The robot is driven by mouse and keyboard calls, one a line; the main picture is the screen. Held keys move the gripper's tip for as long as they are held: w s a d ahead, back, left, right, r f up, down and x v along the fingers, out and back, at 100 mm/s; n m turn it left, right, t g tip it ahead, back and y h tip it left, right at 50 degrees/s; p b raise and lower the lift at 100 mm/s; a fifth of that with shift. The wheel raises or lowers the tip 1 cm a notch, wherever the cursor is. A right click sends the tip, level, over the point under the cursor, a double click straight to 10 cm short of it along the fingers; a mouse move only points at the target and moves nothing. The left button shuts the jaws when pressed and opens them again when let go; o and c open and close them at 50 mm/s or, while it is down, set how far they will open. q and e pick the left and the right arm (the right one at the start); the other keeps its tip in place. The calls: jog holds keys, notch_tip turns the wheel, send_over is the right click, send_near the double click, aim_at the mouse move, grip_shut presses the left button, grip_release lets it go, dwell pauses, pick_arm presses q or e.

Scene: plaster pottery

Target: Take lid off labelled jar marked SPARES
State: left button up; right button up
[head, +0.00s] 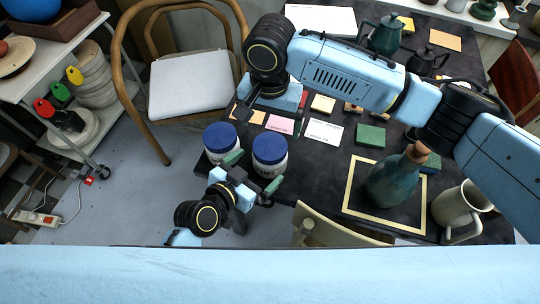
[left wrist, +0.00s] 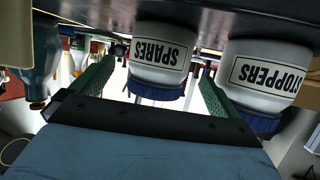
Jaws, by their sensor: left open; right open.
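The SPARES jar is white with a blue lid (head: 270,149). It stands on the right of two alike jars at the dark table's near left edge. In the left wrist view, which is upside down, its label (left wrist: 163,55) shows between my fingers. My left gripper (head: 253,173) is open and empty, its green-padded fingers on either side of the jar's near side; I cannot tell whether they touch it. My right gripper (head: 272,108) is over the table behind the jars, its fingertips partly hidden by its body.
The STOPPERS jar (head: 221,137) stands close on the left; its label (left wrist: 271,76) shows beside one finger. A green bottle (head: 390,183) and a pale pitcher (head: 460,208) stand to the right. A wooden chair (head: 190,88) is at the back left; a chair back (head: 325,232) is in front.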

aim_at(270, 145)
pick_arm(q)
jog(key=x, duration=0.6)
jog(key=shift+w+d, duration=0.1)
jog(key=shift+w, duration=0.1)
jog(key=shift+c, duration=0.4)
jog(key=c, duration=1.4)
jog(key=shift+c, duration=1.7)
pick_arm(e)
jog(key=m, duration=0.4)
jog(key=shift+f, duration=0.15)
jog(key=shift+m, duration=0.3)
notch_tip(270, 145, down, 8)
jog(key=shift+r, duration=0.15)
